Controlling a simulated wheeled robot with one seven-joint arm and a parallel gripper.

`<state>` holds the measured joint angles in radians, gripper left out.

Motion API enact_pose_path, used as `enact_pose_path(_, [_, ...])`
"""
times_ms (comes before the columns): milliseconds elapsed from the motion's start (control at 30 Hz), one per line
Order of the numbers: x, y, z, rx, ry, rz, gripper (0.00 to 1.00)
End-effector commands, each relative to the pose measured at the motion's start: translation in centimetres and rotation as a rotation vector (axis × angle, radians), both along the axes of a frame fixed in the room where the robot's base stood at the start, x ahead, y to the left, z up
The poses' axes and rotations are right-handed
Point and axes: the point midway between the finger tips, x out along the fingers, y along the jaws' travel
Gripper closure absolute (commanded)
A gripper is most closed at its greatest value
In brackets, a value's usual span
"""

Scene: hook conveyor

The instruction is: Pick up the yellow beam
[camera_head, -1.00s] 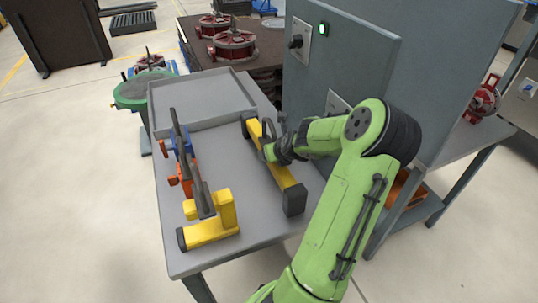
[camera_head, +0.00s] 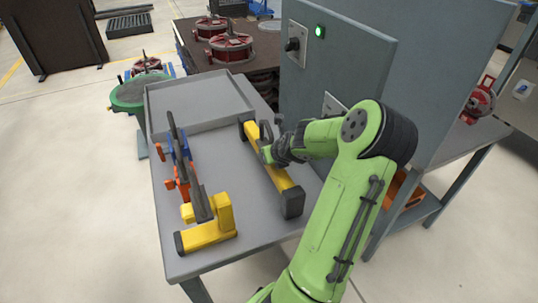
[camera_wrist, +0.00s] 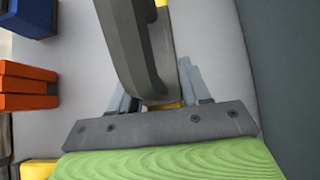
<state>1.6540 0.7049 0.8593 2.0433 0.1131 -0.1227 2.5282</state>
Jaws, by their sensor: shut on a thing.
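The yellow beam (camera_head: 281,178) lies lengthwise along the right side of the grey table, with a black block at each end. A dark handle rises from its middle; it also shows in the wrist view (camera_wrist: 138,40). My gripper (camera_head: 268,150) reaches in from the right at this handle. In the wrist view my gripper (camera_wrist: 158,92) is shut on the beam's handle, one finger on each side. Its fingertips are partly hidden by the handle. Only small yellow parts of the beam show there. I see no clear gap between beam and table.
On the table's left stand a yellow L-shaped piece (camera_head: 208,234), an orange piece (camera_head: 184,186) and a blue piece (camera_head: 184,150), with dark bars. A shallow grey tray (camera_head: 196,123) lies at the back. A tall grey cabinet (camera_head: 333,65) stands close on the right.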

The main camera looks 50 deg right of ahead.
Motion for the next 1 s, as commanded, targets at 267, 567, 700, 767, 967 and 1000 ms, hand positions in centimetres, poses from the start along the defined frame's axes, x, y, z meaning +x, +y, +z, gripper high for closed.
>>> enact_pose_path(267, [0.3,-0.2,5.6,-0.014,-0.009,0.001,1.0])
enact_pose_path(567, [0.2,-0.2,15.6,-0.015,-0.009,0.0,1.0])
enact_pose_path(700, [0.2,-0.2,20.2,-0.016,-0.009,0.001,1.0])
enact_pose_path(767, [0.2,-0.2,22.0,-0.014,-0.01,0.0,1.0])
enact_pose_path(967, [0.2,-0.1,26.3,-0.013,-0.008,0.001,1.0])
enact_pose_path(1000, [0.2,-0.1,26.8,-0.012,-0.008,0.001,1.0])
